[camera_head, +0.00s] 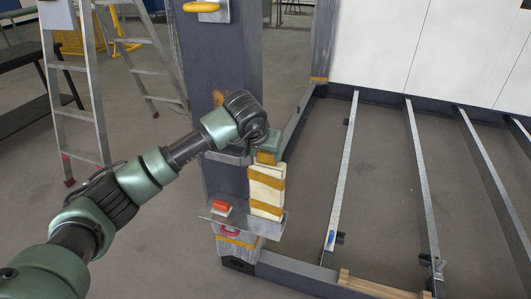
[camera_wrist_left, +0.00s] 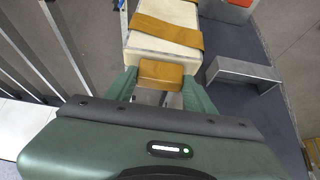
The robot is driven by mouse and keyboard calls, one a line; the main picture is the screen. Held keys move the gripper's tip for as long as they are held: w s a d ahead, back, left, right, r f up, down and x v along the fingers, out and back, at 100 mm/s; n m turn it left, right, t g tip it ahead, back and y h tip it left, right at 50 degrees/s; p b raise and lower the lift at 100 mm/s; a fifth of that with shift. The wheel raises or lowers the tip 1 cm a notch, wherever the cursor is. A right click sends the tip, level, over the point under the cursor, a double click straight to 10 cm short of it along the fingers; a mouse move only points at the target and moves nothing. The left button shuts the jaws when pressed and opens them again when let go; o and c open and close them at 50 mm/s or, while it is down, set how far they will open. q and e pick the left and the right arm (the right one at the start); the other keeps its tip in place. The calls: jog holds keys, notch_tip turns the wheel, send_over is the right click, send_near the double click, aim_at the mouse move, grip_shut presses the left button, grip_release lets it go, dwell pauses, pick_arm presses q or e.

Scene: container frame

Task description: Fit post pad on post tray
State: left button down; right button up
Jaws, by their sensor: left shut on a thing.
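The post pad (camera_head: 266,191) is a cream block with mustard bands, held roughly upright. My left gripper (camera_head: 268,152) is shut on its mustard top end. The post tray (camera_head: 243,222) is a thin metal shelf on the dark post, low down. The pad's lower end is over the right part of the tray; I cannot tell whether they touch. In the left wrist view, the gripper's green fingers (camera_wrist_left: 160,88) flank the mustard end, and the cream pad (camera_wrist_left: 160,48) extends away beyond them. My right gripper is not in view.
A red block (camera_head: 221,208) sits on the tray's left part. The dark post (camera_head: 222,110) rises close behind the pad. A metal bracket (camera_wrist_left: 241,74) juts from it beside the pad in the left wrist view. Floor rails (camera_head: 342,180) lie to the right, a stepladder (camera_head: 80,115) at left.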

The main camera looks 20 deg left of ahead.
pick_arm(q)
jog(key=shift+f, duration=0.25)
jog(key=shift+f+b, duration=1)
jog(key=shift+b, duration=0.1)
jog(key=shift+c, duration=2.3)
grip_release()
jog(key=v, duration=0.8)
jog(key=shift+b, duration=0.45)
jog(key=shift+f, duration=0.1)
